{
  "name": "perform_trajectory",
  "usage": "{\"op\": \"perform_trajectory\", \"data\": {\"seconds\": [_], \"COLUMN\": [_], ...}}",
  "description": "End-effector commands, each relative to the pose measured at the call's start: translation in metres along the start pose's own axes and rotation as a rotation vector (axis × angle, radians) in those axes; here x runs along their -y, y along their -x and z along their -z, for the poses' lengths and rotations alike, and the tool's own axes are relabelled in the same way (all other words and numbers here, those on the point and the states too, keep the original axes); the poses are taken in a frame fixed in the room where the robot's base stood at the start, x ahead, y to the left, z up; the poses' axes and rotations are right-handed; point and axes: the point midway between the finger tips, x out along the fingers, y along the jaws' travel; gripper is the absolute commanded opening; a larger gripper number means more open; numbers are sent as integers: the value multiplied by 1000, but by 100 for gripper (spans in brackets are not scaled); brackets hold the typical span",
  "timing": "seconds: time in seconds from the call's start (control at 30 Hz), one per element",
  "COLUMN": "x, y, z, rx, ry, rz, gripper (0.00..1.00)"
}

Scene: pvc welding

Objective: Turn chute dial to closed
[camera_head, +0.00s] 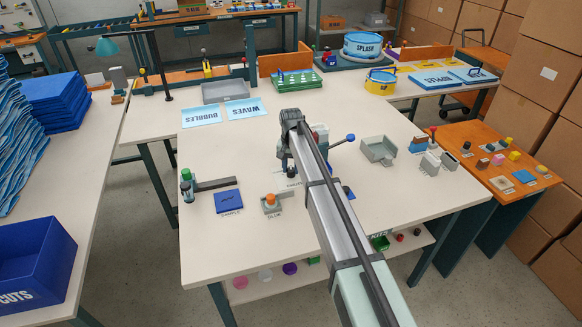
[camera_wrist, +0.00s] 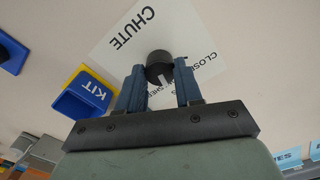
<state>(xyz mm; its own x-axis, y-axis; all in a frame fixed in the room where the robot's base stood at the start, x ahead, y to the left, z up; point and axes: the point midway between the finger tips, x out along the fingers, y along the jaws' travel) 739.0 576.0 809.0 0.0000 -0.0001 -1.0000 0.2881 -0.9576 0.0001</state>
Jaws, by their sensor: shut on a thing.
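The chute dial (camera_wrist: 159,66) is a small round black knob in the wrist view. It stands on a white card (camera_wrist: 118,52) printed CHUTE, with CLOSED to the right of the knob and another word partly covered below. My gripper (camera_wrist: 158,78) is shut on the dial, with one blue-grey finger on either side of it. A pale mark shows at the dial's near side, but I cannot tell its exact setting. In the head view my gripper (camera_head: 288,168) is low over the table, and the dial is hidden there by my arm.
A blue and yellow KIT holder (camera_wrist: 86,94) is beside the card in the wrist view. In the head view, a blue sample pad (camera_head: 228,202), an orange-topped button box (camera_head: 271,203) and a grey open holder (camera_head: 379,150) stand on the table.

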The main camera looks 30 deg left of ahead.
Motion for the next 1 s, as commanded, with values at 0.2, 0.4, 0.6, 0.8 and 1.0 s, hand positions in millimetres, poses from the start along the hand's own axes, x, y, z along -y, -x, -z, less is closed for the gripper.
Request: {"op": "perform_trajectory", "data": {"seconds": [0.2,0.4,0.6,0.8,1.0], "x": [0,0,0,0,0], "y": [0,0,0,0,0], "z": [0,0,0,0,0], "rx": [0,0,0,0,-1], "ry": [204,394,584,774,955], "rz": [0,0,0,0,0], "gripper": [4,4,4,4,4]}}
